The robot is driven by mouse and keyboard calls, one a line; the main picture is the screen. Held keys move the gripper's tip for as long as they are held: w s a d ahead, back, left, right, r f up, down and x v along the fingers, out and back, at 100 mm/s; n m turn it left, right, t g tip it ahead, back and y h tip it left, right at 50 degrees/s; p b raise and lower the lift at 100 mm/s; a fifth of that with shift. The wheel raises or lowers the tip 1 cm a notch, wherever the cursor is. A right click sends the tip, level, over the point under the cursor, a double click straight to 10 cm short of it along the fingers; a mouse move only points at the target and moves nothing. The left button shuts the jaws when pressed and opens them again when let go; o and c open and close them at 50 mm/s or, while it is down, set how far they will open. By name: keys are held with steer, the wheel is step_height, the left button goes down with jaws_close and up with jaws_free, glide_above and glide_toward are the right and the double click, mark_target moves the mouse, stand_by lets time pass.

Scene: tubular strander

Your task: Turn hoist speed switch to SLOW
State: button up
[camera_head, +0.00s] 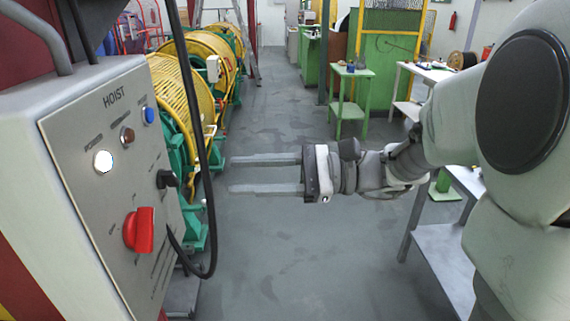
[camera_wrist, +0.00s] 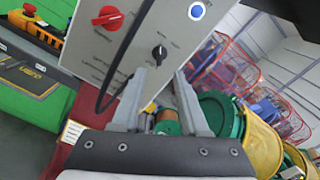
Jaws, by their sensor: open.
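The hoist panel (camera_head: 85,190) is a light grey box face at the left of the head view, headed HOIST. A small black knob (camera_head: 166,179) sits at its right edge; it also shows in the wrist view (camera_wrist: 159,53), just beyond my fingertips. A larger red rotary switch (camera_head: 139,230) is below and left of it, also in the wrist view (camera_wrist: 108,18). The small labels are too small to read surely, so which switch sets speed is unclear. My gripper (camera_head: 232,175) is open and empty, right of the panel, apart from it; its fingers frame the knob in the wrist view (camera_wrist: 160,74).
A black cable (camera_head: 203,130) hangs along the panel's right side, beside the knob. Yellow-and-green strander drums (camera_head: 183,85) stand behind. The floor (camera_head: 290,240) below my gripper is clear. A grey table (camera_head: 445,262) stands right.

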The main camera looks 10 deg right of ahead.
steer(key=d, duration=0.8)
steer(key=shift+s, duration=0.3)
steer(key=s+a+f+n+g+h, duration=0.2)
steer(key=s+a+f+n+h, duration=0.25)
steer(key=s+f+h, duration=0.45)
steer(key=s+d+n+t+h, duration=0.2)
steer(key=d+n+t+h, duration=0.4)
steer(key=d+n+h, duration=0.2)
steer(key=shift+s+d+f+h, duration=0.2)
steer(key=shift+d+f+h, duration=0.3)
steer(key=shift+d, duration=0.4)
steer(key=shift+a+n, duration=0.1)
steer(key=shift+n, duration=0.15)
